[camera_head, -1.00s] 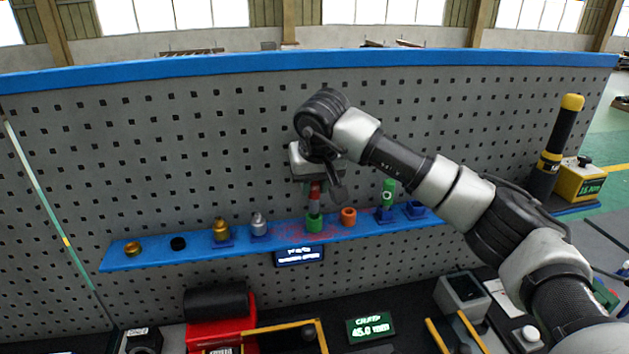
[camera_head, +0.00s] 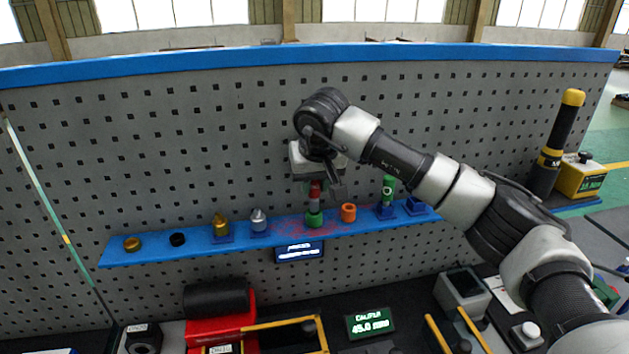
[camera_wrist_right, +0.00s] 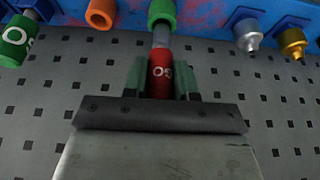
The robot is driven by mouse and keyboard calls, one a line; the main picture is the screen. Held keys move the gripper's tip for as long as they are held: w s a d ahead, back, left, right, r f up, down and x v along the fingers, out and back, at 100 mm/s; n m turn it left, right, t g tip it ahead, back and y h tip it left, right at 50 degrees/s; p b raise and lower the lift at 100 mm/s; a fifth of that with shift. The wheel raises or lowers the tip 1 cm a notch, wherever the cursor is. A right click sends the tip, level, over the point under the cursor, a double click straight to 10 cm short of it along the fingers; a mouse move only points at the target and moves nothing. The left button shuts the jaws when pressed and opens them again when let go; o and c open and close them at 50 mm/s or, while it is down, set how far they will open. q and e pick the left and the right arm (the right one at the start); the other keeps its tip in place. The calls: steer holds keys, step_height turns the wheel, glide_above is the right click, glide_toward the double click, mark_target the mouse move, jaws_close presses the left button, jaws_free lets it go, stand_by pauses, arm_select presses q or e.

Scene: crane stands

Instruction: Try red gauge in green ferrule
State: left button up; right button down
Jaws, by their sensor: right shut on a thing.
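The red gauge (camera_head: 315,189) is upright in my right gripper (camera_head: 317,181), with its grey pin pointing down. The green ferrule (camera_head: 314,219) stands on the blue shelf directly under it. The grey pin shows between the red body and the ferrule, and its lower end meets the ferrule's mouth; I cannot tell how deep it sits. In the right wrist view the dark green fingers (camera_wrist_right: 161,82) are shut around the red gauge (camera_wrist_right: 160,74), and the pin runs to the green ferrule (camera_wrist_right: 162,13). My left gripper is out of view.
The blue shelf (camera_head: 200,246) on the pegboard also holds an orange ferrule (camera_head: 348,212) close right, a green gauge (camera_head: 388,190) in a blue holder, and silver (camera_head: 258,220) and gold (camera_head: 221,224) gauges to the left. A black and a gold ring stand further left.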

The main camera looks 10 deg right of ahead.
steer(key=shift+f+b, duration=0.8)
steer(key=shift+f, duration=0.4)
stand_by(0.5)
steer(key=shift+r+p, duration=2.05)
steer(key=shift+r, duration=1.25)
